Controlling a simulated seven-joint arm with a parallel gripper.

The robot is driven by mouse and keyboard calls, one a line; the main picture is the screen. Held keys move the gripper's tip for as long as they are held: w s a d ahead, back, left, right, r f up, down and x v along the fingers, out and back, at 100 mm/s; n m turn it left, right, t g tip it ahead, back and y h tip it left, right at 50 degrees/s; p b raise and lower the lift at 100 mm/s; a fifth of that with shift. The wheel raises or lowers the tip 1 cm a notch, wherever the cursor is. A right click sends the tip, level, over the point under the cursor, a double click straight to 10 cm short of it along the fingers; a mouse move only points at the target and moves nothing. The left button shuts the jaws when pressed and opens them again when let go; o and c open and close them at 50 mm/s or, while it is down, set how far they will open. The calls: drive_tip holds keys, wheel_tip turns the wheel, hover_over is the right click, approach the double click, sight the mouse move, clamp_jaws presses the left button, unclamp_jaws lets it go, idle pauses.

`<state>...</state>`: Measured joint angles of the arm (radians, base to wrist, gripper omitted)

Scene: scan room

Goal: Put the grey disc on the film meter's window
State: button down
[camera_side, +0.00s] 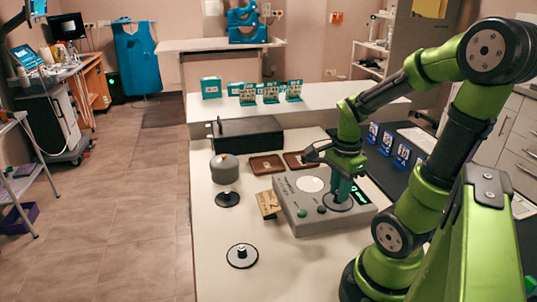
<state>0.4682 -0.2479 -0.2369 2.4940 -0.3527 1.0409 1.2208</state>
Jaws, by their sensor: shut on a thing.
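The film meter (303,222) is a grey box with a sloped top, standing on the white counter. Its window (309,184) looks like a pale round patch on the upper left of the top and is uncovered. My gripper (341,195) points down over the right part of the meter, with teal fingers shut on the grey disc (338,206). The disc is flat and dark-edged. It sits right of and nearer the camera than the window. I cannot tell whether it touches the meter's top.
Two similar knobbed discs lie on the counter, one by the meter's left (228,199) and one in front (242,256). A grey domed pot (224,168), a black box (245,136), brown trays (266,164) and a tan card (268,204) stand near.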

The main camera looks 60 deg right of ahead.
drive_tip(key=shift+f, duration=0.15)
drive_tip(key=shift+n, duration=0.3)
drive_tip(key=w+d, duration=0.3)
drive_tip(key=w, duration=0.1)
drive_tip(key=w+d+f, duration=0.1)
drive_tip(key=w+d, duration=0.2)
drive_tip(key=d, duration=0.1)
drive_tip(key=w+d, duration=0.3)
drive_tip(key=w, duration=0.1)
drive_tip(key=shift+w+d+f, duration=0.2)
drive_tip(key=shift+w, duration=0.1)
drive_tip(key=shift+w+d+f, duration=0.1)
drive_tip(key=shift+f, duration=1.65)
drive_tip(key=shift+f, duration=0.15)
drive_tip(key=c, duration=1)
unclamp_jaws()
